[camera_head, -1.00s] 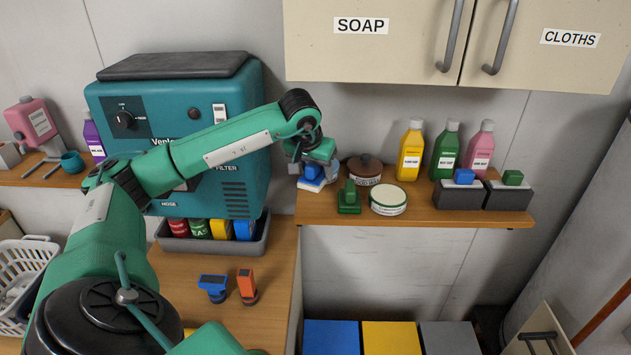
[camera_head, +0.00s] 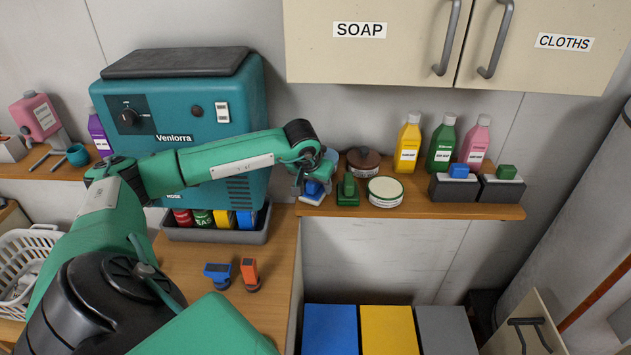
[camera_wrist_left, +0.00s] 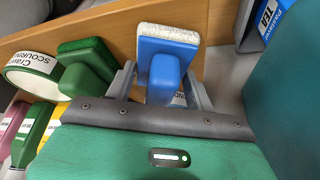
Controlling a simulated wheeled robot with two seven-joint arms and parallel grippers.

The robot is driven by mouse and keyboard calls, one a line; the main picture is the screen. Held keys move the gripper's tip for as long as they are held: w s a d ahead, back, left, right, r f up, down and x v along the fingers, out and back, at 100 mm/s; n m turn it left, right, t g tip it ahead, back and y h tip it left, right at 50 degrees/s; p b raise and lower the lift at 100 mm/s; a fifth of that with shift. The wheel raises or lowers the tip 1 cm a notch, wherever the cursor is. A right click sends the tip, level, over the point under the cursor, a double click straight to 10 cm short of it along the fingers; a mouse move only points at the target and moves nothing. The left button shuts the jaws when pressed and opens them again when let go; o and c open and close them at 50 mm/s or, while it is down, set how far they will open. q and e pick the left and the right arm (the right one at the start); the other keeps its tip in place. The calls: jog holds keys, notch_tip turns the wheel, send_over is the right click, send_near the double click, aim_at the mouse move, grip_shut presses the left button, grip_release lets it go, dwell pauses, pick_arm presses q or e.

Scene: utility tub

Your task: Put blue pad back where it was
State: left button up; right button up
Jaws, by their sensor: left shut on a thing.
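The blue pad (camera_head: 313,188) has a blue handle on a pale base. It is at the left end of the wall shelf, left of a green pad (camera_head: 347,192). My left gripper (camera_head: 317,180) is shut on its handle. In the left wrist view, the blue pad (camera_wrist_left: 165,62) sits between the two fingers, its pale scouring face turned away, with the green pad (camera_wrist_left: 87,65) beside it. I cannot tell whether its base touches the shelf. My right gripper is not in view.
The shelf (camera_head: 420,208) also holds a round white tin (camera_head: 385,192), a brown lidded pot (camera_head: 363,162), bottles and two dark holders (camera_head: 453,187). The teal machine (camera_head: 180,110) stands close left of the gripper. A blue brush (camera_head: 217,274) and an orange one (camera_head: 249,272) are on the counter.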

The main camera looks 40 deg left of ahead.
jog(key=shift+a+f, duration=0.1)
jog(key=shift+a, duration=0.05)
pick_arm(q)
jog(key=shift+f, duration=0.2)
jog(key=o, duration=1)
jog(key=shift+r, duration=0.1)
jog(key=shift+c, duration=0.2)
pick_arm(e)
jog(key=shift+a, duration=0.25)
pick_arm(q)
jog(key=shift+r, duration=0.2)
jog(key=b+v, duration=0.3)
jog(key=v, duration=0.3)
jog(key=shift+s+r, duration=0.15)
jog(key=shift+r, duration=0.05)
jog(key=shift+s+d+r, duration=0.1)
jog(key=shift+s+r, duration=0.05)
jog(key=shift+r, duration=0.3)
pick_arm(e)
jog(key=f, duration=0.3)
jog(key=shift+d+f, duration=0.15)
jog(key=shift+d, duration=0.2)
